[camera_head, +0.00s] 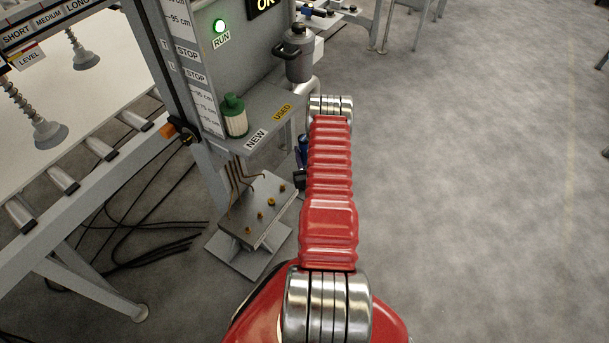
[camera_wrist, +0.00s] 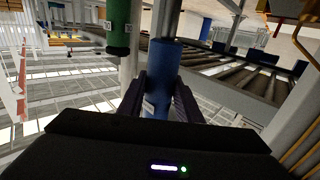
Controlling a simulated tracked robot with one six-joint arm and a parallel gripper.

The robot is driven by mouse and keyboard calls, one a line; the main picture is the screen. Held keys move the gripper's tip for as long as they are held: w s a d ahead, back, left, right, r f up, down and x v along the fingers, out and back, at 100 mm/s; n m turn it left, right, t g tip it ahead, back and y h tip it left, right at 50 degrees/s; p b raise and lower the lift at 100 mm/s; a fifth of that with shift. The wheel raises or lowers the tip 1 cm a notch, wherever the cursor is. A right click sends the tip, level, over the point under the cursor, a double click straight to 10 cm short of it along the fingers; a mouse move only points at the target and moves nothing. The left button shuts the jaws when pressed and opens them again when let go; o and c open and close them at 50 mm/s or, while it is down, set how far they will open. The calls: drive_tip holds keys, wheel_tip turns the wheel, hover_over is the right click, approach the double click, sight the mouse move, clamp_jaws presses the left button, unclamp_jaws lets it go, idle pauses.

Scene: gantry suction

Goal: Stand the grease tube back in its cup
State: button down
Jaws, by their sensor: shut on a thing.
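A blue cylinder, which I take to be the grease tube (camera_wrist: 163,58), stands between my gripper's (camera_wrist: 160,84) two dark fingers in the wrist view. The fingers are shut on its sides. Its far end leads towards a grey post-like shape; I cannot tell whether they touch. In the head view a small blue part of the tube (camera_head: 304,143) shows left of my red arm, below the shelf edge. Most of my gripper is hidden behind the arm there. I cannot make out the tube's cup in either view.
A shelf (camera_head: 285,98) with NEW and USED labels holds a green-capped white filter (camera_head: 235,116) and a grey canister (camera_head: 294,52). Below is a plate (camera_head: 257,212) with brass fittings and bent rods. A roller conveyor (camera_head: 60,180) lies left. The floor on the right is clear.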

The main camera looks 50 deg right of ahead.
drive_tip(key=shift+f, duration=2.5)
drive_tip(key=shift+f, duration=0.15)
drive_tip(key=shift+f, duration=1.9)
drive_tip(key=shift+f, duration=0.15)
drive_tip(key=c, duration=1.3)
unclamp_jaws()
drive_tip(key=v, duration=1.2)
drive_tip(key=shift+s, duration=0.1)
